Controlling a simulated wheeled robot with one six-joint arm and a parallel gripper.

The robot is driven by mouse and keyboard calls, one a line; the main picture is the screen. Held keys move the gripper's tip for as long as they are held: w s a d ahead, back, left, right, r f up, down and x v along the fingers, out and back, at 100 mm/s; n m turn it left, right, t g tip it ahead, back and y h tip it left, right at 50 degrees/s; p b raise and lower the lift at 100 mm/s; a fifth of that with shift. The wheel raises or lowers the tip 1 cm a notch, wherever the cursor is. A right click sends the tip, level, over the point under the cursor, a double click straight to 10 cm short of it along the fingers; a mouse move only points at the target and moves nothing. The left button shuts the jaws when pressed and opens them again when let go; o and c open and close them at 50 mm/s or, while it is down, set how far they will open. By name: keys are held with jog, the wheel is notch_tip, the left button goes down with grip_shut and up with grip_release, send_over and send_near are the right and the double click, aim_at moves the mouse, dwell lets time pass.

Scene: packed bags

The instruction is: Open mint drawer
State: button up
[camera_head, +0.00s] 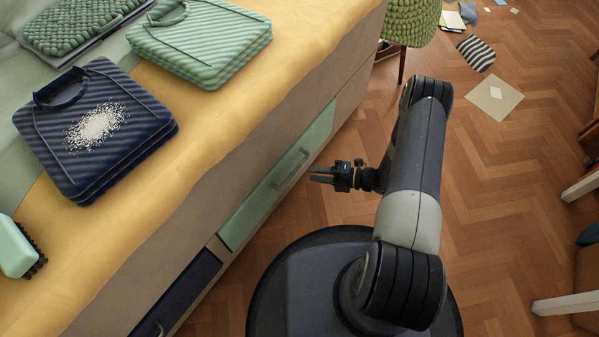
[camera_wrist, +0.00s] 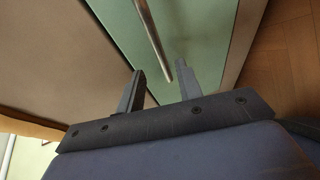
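The mint drawer (camera_head: 272,185) is set in the side of the bed base and looks shut, its front about level with the base. Its bar handle (camera_head: 292,168) is metal and slanted along the front. My gripper (camera_head: 322,174) is just to the right of the handle, fingers pointing at the drawer. In the wrist view the mint front (camera_wrist: 195,30) fills the top middle, and the handle (camera_wrist: 150,38) runs down to between the two fingertips. My gripper (camera_wrist: 160,74) is open there, with the handle's lower end near the gap. I cannot tell whether it touches.
A navy drawer (camera_head: 180,295) lies to the lower left in the same base. On the bed are a navy bag (camera_head: 90,165) with white grains, a mint bag (camera_head: 200,50) and a mint brush (camera_head: 15,250). A green chair (camera_head: 412,20) stands behind; the wood floor (camera_head: 490,200) is mostly clear.

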jog(key=b+x, duration=0.1)
jog(key=x, duration=0.5)
jog(key=shift+a, duration=0.2)
jog(key=shift+c, duration=0.3)
grip_shut()
